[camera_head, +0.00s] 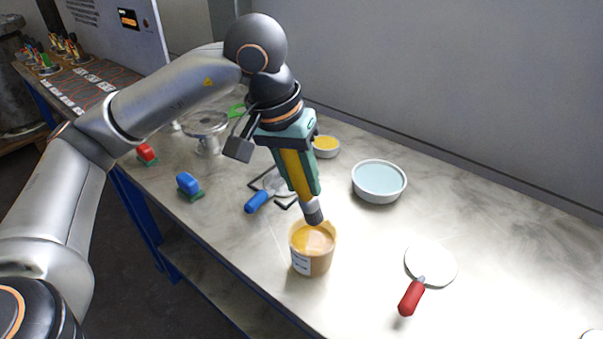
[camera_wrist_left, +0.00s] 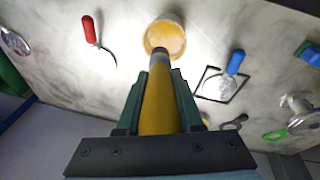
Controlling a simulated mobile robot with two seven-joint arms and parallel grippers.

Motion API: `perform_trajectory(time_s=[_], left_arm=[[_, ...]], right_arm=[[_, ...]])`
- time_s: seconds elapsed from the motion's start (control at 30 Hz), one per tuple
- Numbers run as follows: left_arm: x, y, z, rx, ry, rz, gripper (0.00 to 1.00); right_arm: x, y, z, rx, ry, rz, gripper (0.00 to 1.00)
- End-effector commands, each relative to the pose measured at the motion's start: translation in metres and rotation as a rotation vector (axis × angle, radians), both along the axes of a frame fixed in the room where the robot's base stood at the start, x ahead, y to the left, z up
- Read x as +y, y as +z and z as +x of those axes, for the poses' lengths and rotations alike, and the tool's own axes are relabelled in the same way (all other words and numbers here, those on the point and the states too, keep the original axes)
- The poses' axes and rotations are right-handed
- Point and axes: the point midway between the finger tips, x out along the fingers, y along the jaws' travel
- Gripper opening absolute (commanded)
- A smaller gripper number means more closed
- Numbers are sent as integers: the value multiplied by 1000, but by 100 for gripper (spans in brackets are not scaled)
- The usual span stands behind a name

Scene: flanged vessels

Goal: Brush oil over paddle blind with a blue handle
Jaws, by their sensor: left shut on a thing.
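My left gripper (camera_head: 305,187) is shut on a brush with a yellow handle (camera_head: 294,168) and grey ferrule (camera_head: 312,212). The brush points down at the mouth of a clear jar of amber oil (camera_head: 311,258). The bristles are not distinct, so I cannot tell how deep they are. The paddle blind with a blue handle (camera_head: 257,201) lies on a black wire stand, left of the jar and partly hidden by my gripper. In the left wrist view the brush (camera_wrist_left: 158,100), jar (camera_wrist_left: 165,36) and blue handle (camera_wrist_left: 235,62) also show. My right gripper is not in view.
A red-handled paddle (camera_head: 412,297) lies right of the jar. A bowl of pale blue liquid (camera_head: 379,181) and a small yellow-filled bowl (camera_head: 326,146) stand behind. A blue block-shaped item (camera_head: 188,185), a red one (camera_head: 147,153) and a metal flanged piece (camera_head: 206,128) are left.

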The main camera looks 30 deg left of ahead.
Motion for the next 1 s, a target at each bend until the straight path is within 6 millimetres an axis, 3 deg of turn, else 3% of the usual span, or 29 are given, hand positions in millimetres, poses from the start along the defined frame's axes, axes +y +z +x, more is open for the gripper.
perform_trajectory(time_s=[0.3,0.5,1.0], left_arm=[[0,-38,0,1,-1,0,0],[0,-57,0,0,-1,0,0],[0,-71,0,-1,-1,-1,0]], right_arm=[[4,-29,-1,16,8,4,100],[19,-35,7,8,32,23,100],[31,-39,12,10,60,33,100]])
